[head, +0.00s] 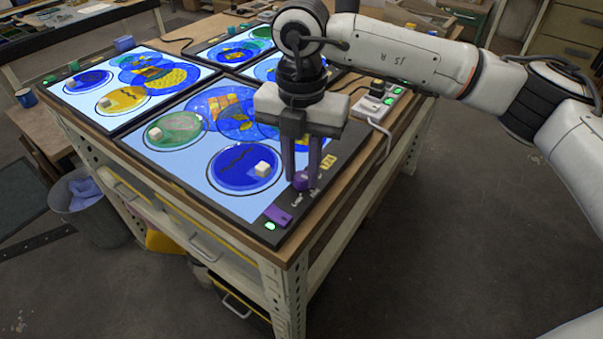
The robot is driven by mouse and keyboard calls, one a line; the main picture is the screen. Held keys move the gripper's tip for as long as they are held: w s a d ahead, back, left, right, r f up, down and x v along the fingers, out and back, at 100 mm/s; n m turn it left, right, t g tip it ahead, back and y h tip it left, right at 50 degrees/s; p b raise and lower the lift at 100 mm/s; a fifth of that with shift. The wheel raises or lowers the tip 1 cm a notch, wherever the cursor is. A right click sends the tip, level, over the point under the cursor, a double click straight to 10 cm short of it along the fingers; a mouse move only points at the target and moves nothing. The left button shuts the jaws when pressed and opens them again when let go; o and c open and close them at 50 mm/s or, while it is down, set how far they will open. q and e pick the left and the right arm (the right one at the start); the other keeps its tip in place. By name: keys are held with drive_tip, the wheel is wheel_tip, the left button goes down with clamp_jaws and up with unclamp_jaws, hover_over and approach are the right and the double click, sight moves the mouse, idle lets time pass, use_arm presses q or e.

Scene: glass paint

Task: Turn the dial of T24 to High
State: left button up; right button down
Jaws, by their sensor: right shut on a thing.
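The light panel labelled T24 (205,189) lies at the near right of the bench, lit pale blue. Its dial (300,182) is a small purple knob on the dark border at the panel's right side, beside the yellow T24 label (327,162). My right gripper (301,174) points down over this border, with its purple fingers shut on the dial. The fingers cover part of the knob, so I cannot tell its setting. Small white lettering shows on the border near the knob. My left gripper is not in view.
Coloured glass discs and white cubes lie on T24, including a blue disc (245,166) close to the gripper. Other lit panels (128,88) lie behind. A power strip (378,104) with a cable sits at the right edge. A grey bin (92,212) stands at left.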

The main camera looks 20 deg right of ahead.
drive_tip(key=n+b, duration=0.1)
drive_tip(key=n, duration=0.1)
drive_tip(key=shift+n, duration=0.4)
drive_tip(key=n+b, duration=0.1)
drive_tip(key=n, duration=0.1)
drive_tip(key=shift+n, duration=0.4)
drive_tip(key=shift+n+b, duration=0.5)
drive_tip(key=shift+n, duration=0.7)
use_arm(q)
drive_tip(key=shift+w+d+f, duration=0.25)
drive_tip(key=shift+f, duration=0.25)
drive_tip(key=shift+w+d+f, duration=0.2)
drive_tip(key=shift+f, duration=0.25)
use_arm(e)
drive_tip(key=shift+r+n, duration=0.1)
drive_tip(key=shift+n, duration=1.1)
use_arm(q)
drive_tip(key=shift+b, duration=0.3)
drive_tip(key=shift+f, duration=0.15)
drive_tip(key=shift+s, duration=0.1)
use_arm(e)
drive_tip(key=c, duration=1.5)
unclamp_jaws()
